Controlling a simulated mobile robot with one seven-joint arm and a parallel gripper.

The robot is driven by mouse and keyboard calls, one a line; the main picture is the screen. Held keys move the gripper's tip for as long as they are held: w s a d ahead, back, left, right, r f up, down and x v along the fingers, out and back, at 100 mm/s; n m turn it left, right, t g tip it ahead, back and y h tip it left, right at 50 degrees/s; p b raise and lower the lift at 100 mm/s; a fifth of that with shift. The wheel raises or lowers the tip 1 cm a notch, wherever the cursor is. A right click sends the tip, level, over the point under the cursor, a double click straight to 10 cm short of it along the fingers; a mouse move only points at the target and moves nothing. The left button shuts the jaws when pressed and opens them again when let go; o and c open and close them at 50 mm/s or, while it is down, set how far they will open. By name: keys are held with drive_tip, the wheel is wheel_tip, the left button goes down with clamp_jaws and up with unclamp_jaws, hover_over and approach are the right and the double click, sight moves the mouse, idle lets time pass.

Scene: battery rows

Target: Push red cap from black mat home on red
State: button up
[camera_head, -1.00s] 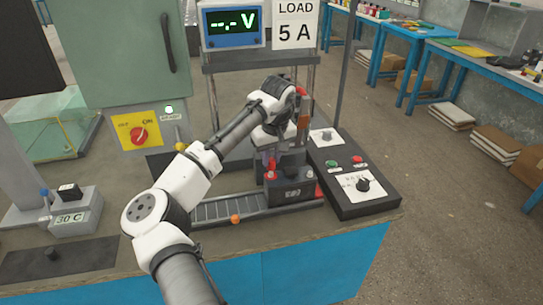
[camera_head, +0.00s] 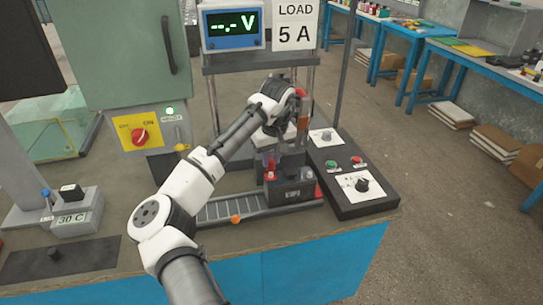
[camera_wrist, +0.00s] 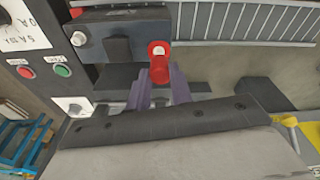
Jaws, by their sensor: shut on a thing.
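The dark battery (camera_head: 291,187) sits at the right end of the roller track, under my arm; it also shows at the top of the wrist view (camera_wrist: 125,25). My gripper (camera_wrist: 160,80) points at the battery's left end in the head view, its purple fingers shut on the red cap (camera_wrist: 159,68). The cap is at the post at that end, and a pale round face shows within its top. I cannot tell how far down it sits. The other post (camera_wrist: 80,38) is bare grey. The black mat (camera_head: 95,254) lies front left, with a small dark piece on it.
A black control box (camera_head: 350,185) with green and red buttons and a knob stands right beside the battery. The roller track (camera_head: 222,209) runs left, with an orange knob in front. A grey 30 C block (camera_head: 77,218) stands left. The meter (camera_head: 233,25) reads dashes.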

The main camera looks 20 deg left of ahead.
sight(271, 162)
drive_tip(key=shift+f, duration=1.55)
idle(1.9)
drive_tip(key=o, duration=1.5)
drive_tip(key=shift+d+r, duration=0.1)
drive_tip(key=shift+w+d+r+p, duration=0.1)
drive_tip(key=shift+r+p, duration=0.7)
drive_tip(key=shift+r, duration=0.1)
drive_tip(key=shift+a+r+p, duration=0.2)
drive_tip(key=shift+r+p, duration=2.05)
drive_tip(key=shift+r, duration=0.3)
